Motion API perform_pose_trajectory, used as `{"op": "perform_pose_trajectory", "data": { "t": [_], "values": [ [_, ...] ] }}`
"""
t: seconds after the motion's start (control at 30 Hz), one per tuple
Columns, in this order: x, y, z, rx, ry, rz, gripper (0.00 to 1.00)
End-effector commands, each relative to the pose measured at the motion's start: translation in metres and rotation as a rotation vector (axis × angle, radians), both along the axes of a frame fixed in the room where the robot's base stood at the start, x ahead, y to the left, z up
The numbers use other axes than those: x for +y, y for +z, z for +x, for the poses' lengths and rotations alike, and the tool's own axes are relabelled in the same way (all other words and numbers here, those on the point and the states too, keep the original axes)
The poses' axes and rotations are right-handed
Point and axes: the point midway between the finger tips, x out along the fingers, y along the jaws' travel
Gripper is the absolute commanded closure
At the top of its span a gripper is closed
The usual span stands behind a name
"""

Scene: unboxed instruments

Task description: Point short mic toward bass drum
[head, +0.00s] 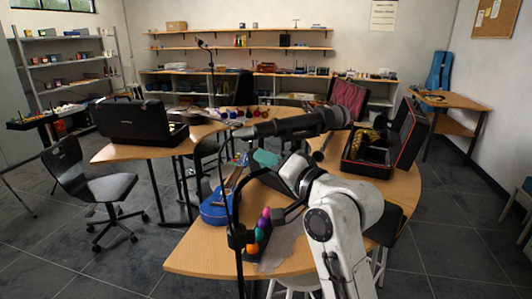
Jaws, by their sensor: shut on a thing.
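A large black microphone (285,127), which I take to be the short mic, lies almost level across the middle of the head view, its narrower end to the left. A thin dark stand (236,205) with a black clamp runs down below its left end. My gripper (262,193) is beside the stand, below the mic, at the end of my white arm. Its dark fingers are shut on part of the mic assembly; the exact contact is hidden. I cannot make out a bass drum.
A curved wooden table (195,262) holds a blue guitar-like instrument (215,207) and colored egg-shaped items (258,234). An open black case (386,142) is at right, another black case (135,121) at left. A black chair (90,180) stands on the open floor at left.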

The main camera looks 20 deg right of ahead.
Motion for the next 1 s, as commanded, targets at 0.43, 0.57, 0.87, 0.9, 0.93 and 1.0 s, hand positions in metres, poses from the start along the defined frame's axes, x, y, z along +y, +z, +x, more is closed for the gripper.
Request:
{"op": "perform_pose_trajectory", "data": {
  "t": [0.43, 0.57, 0.87, 0.9, 0.93, 1.0],
  "values": [
    [0.000, -0.002, -0.019, 0.005, -0.222, -0.004, 1.00],
    [0.000, -0.003, -0.024, 0.004, -0.286, -0.004, 1.00],
    [0.003, -0.005, -0.036, 0.003, -0.436, -0.004, 1.00],
    [0.003, -0.005, -0.038, 0.002, -0.456, -0.005, 1.00],
    [0.004, -0.005, -0.039, 0.003, -0.471, -0.003, 1.00],
    [0.004, -0.006, -0.042, 0.003, -0.507, -0.003, 1.00]
  ]
}}
